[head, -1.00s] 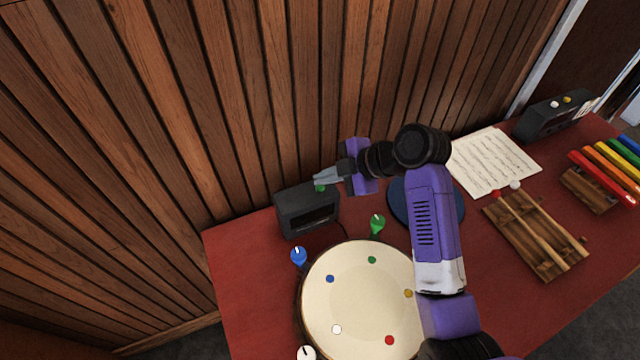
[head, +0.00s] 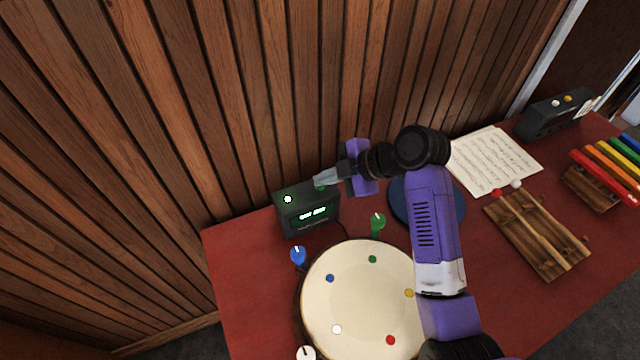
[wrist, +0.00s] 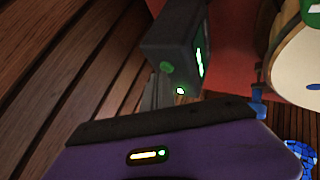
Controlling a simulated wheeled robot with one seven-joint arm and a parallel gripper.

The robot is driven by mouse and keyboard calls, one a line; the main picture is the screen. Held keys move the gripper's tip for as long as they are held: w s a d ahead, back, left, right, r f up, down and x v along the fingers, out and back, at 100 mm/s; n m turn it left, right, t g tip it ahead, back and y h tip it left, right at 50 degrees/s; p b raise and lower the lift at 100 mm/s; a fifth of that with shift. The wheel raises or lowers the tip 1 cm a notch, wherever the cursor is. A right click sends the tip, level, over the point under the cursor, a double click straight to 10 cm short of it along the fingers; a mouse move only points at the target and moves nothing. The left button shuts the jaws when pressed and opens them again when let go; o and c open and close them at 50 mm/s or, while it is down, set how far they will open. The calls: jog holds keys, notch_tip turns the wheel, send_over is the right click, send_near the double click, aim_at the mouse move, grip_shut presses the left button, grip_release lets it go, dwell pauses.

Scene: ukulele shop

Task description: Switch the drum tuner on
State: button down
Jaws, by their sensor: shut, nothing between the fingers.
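The drum tuner (head: 306,222) is a dark box at the table's back left, by the wall. Its front display (head: 312,214) glows with green-white characters too small to read. A white light (head: 288,199) shines on its top left, and a green button (head: 320,187) sits on its top right. My gripper (head: 318,181) is shut and empty, its tips at the green button; I cannot tell whether they touch it. In the wrist view the tuner (wrist: 172,40) shows its lit display, white light and green button (wrist: 166,67) just beyond the fingers (wrist: 155,95).
A drum (head: 360,300) with coloured dots stands in front of the tuner, with blue (head: 299,255) and green (head: 377,222) knobs at its rim. Sheet music (head: 493,160), a wooden instrument (head: 536,232) and another dark box (head: 553,116) lie to the right. The plank wall is close behind.

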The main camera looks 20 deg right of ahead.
aim_at(324, 189)
dwell(0.3)
jog(key=shift+r+p, duration=0.35)
jog(key=shift+r, duration=0.05)
notch_tip(324, 189, up, 6)
jog(key=p, duration=0.4)
dwell(0.4)
dwell(0.4)
